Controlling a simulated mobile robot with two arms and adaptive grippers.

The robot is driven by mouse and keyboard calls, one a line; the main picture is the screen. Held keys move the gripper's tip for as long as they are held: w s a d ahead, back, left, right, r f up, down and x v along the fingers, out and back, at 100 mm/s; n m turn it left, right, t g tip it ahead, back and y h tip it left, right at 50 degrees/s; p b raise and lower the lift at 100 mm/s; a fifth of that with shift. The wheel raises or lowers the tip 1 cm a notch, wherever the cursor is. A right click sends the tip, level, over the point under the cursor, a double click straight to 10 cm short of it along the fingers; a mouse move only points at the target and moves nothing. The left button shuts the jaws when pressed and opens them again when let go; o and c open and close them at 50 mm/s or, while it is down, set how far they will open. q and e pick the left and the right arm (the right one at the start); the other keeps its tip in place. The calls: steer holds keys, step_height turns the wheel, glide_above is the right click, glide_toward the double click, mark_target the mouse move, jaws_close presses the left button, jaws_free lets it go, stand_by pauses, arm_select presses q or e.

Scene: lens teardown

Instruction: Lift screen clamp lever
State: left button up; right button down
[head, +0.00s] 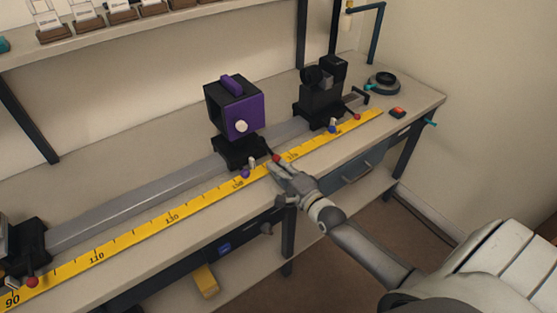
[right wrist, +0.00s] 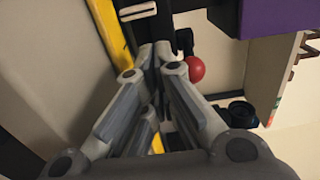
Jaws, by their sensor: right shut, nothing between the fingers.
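A purple and black box (head: 235,108) with a white round knob stands on a black carrier (head: 240,152) on the grey rail. A clamp lever with a red ball knob (head: 277,158) is at the carrier's front right. My right gripper (head: 278,167) is shut and empty, right beside that knob. In the right wrist view the red knob (right wrist: 196,68) lies just right of the shut fingertips (right wrist: 160,52), outside them. Whether a finger touches the lever I cannot tell. I cannot tell which mounted unit is the screen. My left gripper is not in view.
The rail (head: 140,203) runs along the bench beside a yellow scale (head: 170,217). A black unit (head: 322,95) stands to the right, with its own red knob (head: 357,117). Another carrier (head: 25,245) with a red knob (head: 32,282) is at far left.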

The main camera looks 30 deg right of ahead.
mark_target(277, 157)
stand_by(0.5)
steer(key=shift+w+r+p, duration=0.15)
steer(key=shift+r+p, duration=0.9)
steer(key=shift+r, duration=0.1)
steer(key=shift+w+r+p, duration=0.1)
steer(key=shift+r+p, duration=0.95)
steer(key=shift+r, duration=0.1)
steer(key=s+f+p, duration=0.1)
steer(key=s, duration=0.6)
steer(key=shift+d+p, duration=0.25)
steer(key=shift+p, duration=0.1)
steer(key=shift+a+f, duration=0.1)
